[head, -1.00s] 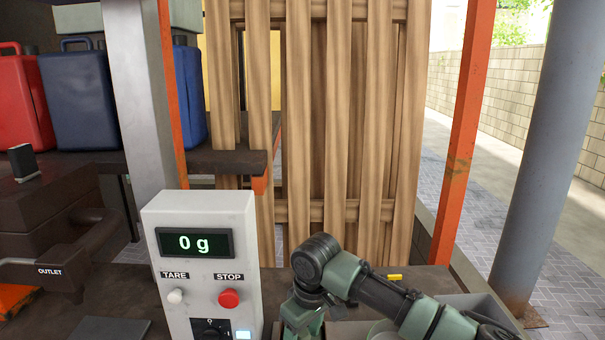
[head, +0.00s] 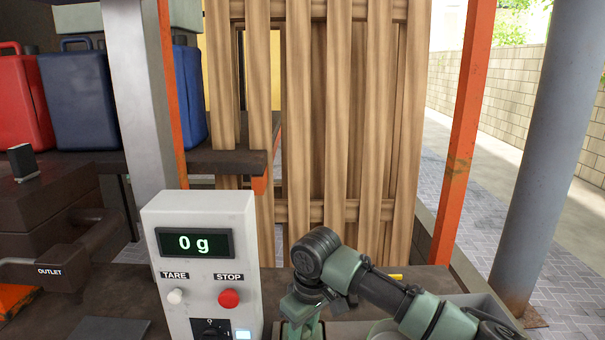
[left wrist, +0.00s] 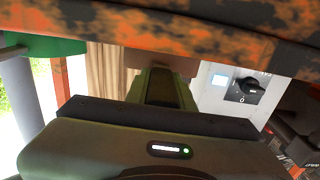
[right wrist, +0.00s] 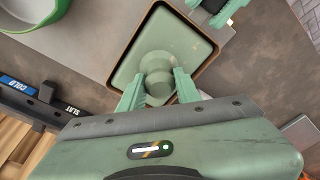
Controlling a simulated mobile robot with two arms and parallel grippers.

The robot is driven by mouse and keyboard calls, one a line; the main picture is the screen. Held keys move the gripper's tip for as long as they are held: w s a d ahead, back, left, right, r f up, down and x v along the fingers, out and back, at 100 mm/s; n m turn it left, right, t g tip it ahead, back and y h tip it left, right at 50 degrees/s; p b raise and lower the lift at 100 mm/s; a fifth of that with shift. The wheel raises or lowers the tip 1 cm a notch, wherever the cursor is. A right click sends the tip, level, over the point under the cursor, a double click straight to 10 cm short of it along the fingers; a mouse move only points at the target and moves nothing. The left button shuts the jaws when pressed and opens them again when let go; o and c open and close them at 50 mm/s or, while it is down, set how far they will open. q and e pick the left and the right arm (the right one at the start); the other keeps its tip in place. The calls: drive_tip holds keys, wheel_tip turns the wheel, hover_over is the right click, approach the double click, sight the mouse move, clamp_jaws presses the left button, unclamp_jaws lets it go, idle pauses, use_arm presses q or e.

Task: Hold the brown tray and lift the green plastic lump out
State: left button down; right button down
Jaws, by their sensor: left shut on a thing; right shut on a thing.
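In the right wrist view, the green plastic lump (right wrist: 186,54) is a flat pale green piece with a round knob in its middle, inside the brown rim of the tray (right wrist: 190,24). My right gripper (right wrist: 158,80) is shut on the knob from both sides. I cannot tell whether the lump has come clear of the tray floor. My left gripper (left wrist: 160,74) is shut on a brown piece in the left wrist view, which looks like the tray's edge. Part of the left gripper also shows beyond the tray's upper right edge in the right wrist view.
A grey scale box (head: 207,265) reading 0 g stands front centre. A dark outlet block (head: 65,262) is at the left. A green bowl (right wrist: 35,14) is near the tray. An orange-and-black mottled surface (left wrist: 190,30) crosses close above my left gripper.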

use_arm(q)
drive_tip(key=shift+f, duration=0.1)
use_arm(e)
drive_tip(key=shift+r, duration=3.9)
use_arm(q)
drive_tip(key=c, duration=1.1)
unclamp_jaws()
drive_tip(key=shift+s, duration=0.1)
